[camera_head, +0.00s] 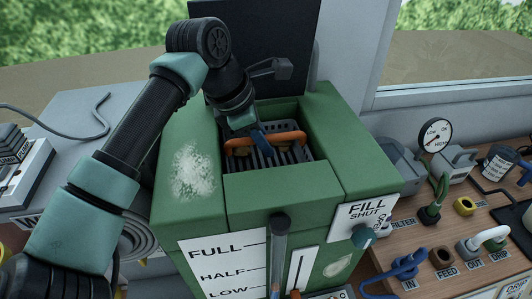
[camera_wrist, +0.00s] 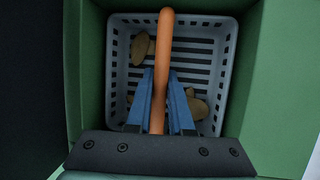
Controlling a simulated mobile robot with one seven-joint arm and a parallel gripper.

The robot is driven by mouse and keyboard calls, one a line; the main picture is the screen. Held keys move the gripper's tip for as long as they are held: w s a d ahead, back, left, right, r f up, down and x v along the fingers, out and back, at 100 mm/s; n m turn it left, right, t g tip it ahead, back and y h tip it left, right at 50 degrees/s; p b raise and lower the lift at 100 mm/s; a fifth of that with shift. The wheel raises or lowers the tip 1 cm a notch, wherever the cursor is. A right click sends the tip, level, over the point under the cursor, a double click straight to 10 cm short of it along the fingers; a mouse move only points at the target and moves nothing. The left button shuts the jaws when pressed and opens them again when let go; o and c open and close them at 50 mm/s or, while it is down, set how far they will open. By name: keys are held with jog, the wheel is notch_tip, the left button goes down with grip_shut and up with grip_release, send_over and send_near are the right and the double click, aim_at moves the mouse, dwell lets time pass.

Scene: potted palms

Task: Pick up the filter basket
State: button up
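The filter basket (camera_wrist: 118,75) is a grey slotted box with an orange handle (camera_wrist: 164,40) arching over it. It sits inside the green tank, and a few brown lumps lie in it. In the head view the basket (camera_head: 293,155) shows partly, behind the tank's front wall. My gripper (camera_wrist: 161,85) points down into the tank, with a blue finger on each side of the handle. The fingers look close against the handle, shut on it near its middle. In the head view my gripper (camera_head: 262,145) covers part of the handle.
Green tank walls (camera_head: 278,192) surround the basket closely, with a dark raised panel (camera_head: 262,45) behind. A wooden bench (camera_head: 440,225) at right holds a gauge (camera_head: 435,134), fittings and tubes. A grey surface with a cable lies at left.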

grip_shut()
jog(key=shift+r, duration=0.3)
jog(key=shift+s+r, duration=0.15)
jog(key=shift+r, duration=0.15)
notch_tip(320, 180, up, 11)
jog(key=s+d+b, duration=0.2)
jog(key=s, duration=0.8)
jog(key=s+d+b, duration=0.2)
jog(key=s+b, duration=0.1)
jog(key=s, duration=0.6)
notch_tip(320, 180, up, 10)
jog(key=p, duration=0.7)
jog(key=shift+s, duration=0.15)
jog(key=shift+f, duration=0.15)
